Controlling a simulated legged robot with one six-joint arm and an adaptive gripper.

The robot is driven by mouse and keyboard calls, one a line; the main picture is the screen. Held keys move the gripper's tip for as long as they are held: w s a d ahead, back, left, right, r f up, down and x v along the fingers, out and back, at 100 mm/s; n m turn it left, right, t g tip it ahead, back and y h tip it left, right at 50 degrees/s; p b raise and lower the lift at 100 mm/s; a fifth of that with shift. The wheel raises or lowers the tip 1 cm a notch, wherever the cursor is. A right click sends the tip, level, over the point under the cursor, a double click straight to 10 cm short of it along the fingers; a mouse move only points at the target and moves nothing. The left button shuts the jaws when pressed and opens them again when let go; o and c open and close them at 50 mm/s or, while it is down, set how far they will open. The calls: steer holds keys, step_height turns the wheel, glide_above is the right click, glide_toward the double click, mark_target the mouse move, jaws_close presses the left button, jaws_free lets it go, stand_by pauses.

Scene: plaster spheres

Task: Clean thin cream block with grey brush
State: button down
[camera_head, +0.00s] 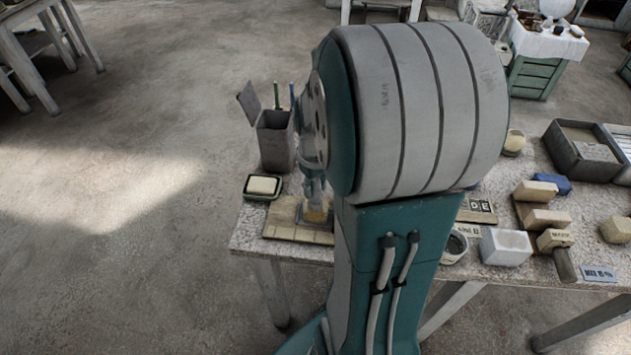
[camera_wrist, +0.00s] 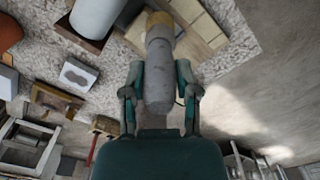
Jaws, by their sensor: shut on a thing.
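My gripper (camera_wrist: 158,88) is shut on the grey handle of the brush (camera_wrist: 158,65), one finger on each side. The brush's yellowish end (camera_wrist: 160,22) points away from my gripper, over or against a flat cream-tan slab (camera_wrist: 208,30) with dividing lines; I cannot tell whether they touch. In the head view my gripper (camera_head: 313,185) is partly hidden by my arm, and the brush's yellowish end (camera_head: 317,212) is low over the slab (camera_head: 285,218) near the table's left corner. This slab appears to be the thin cream block; my arm hides its right part.
A green dish with a pale block (camera_head: 263,186) and a grey pot with tools (camera_head: 275,140) stand behind the slab. A white block (camera_head: 506,247), cream blocks (camera_head: 546,219) and a grey tray (camera_head: 582,150) occupy the right side. The table's edge (camera_head: 248,240) is close.

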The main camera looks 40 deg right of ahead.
steer(key=shift+d, duration=0.1)
steer(key=w+d, duration=0.3)
steer(key=shift+d, duration=0.3)
stand_by(0.6)
steer(key=shift+s+a+f, duration=0.1)
steer(key=shift+s+a, duration=0.65)
steer(key=shift+a, duration=0.2)
steer(key=shift+s+a, duration=0.75)
steer(key=shift+a, duration=0.2)
steer(key=w+d, duration=0.1)
steer(key=d, duration=0.1)
steer(key=w+d, duration=0.1)
steer(key=w, duration=0.1)
steer(key=shift+d, duration=0.4)
steer(key=shift+a, duration=0.1)
